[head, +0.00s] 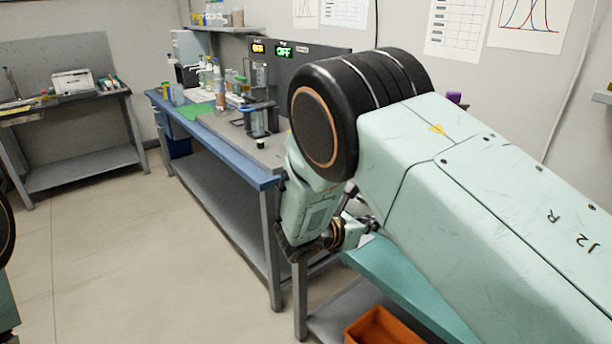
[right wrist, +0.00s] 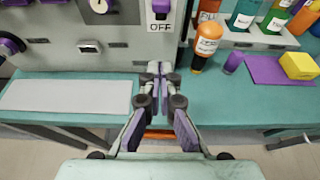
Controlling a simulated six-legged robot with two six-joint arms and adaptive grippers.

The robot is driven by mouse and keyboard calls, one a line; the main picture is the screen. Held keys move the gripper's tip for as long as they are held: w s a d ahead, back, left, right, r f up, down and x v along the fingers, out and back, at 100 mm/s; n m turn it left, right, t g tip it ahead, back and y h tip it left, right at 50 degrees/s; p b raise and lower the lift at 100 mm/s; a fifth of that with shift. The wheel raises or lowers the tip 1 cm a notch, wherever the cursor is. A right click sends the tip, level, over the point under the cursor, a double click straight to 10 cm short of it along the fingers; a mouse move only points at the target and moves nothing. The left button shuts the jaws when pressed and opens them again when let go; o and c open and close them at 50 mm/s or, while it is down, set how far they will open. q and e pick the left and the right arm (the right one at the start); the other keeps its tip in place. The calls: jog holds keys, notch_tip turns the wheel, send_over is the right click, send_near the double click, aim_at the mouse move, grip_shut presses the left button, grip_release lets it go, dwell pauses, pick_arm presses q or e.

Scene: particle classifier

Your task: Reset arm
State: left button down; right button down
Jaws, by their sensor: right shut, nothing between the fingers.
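My right arm (head: 470,180) fills the right half of the head view, bent down at a large black joint. In the right wrist view my right gripper (right wrist: 158,75) is shut and empty. Its fingers point at a grey machine front over the teal bench (right wrist: 205,105). I cannot tell whether the fingertips touch it. In the head view the right gripper is mostly hidden behind my arm. Only a dark edge of my left arm shows at the far left; its gripper is out of view.
An orange bottle (right wrist: 206,45), a purple mat (right wrist: 265,70) and a yellow block (right wrist: 299,66) are right of the gripper. A white panel (right wrist: 66,97) lies left. An orange bin (head: 382,328) is below the teal bench. Floor at left (head: 100,250) is clear.

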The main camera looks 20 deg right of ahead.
jog(key=s+a+f+m+g+y+b, duration=0.1)
jog(key=s+a+f+m+g+y, duration=0.1)
jog(key=s+a+f+m+y, duration=0.35)
jog(key=s+a+f+m+g+y, duration=0.1)
jog(key=s+a+f+m+y, duration=0.2)
jog(key=s+f, duration=0.6)
jog(key=s+a+f+m+g+y+b, duration=0.1)
jog(key=s+a+f+m+g+y, duration=0.1)
jog(key=s+a+f+m+y, duration=0.45)
jog(key=s+d+f+m+b, duration=0.1)
jog(key=s+d+m, duration=0.1)
jog(key=s, duration=0.4)
jog(key=s+d+f+m+h+b, duration=0.1)
jog(key=s+d+f+m, duration=0.1)
jog(key=s, duration=0.4)
jog(key=s+d+f+m+h, duration=0.1)
jog(key=s+d+m, duration=0.1)
jog(key=s+m, duration=0.2)
jog(key=shift+s+d+f+b, duration=0.15)
jog(key=shift+s+f+b, duration=0.2)
jog(key=shift+s, duration=0.85)
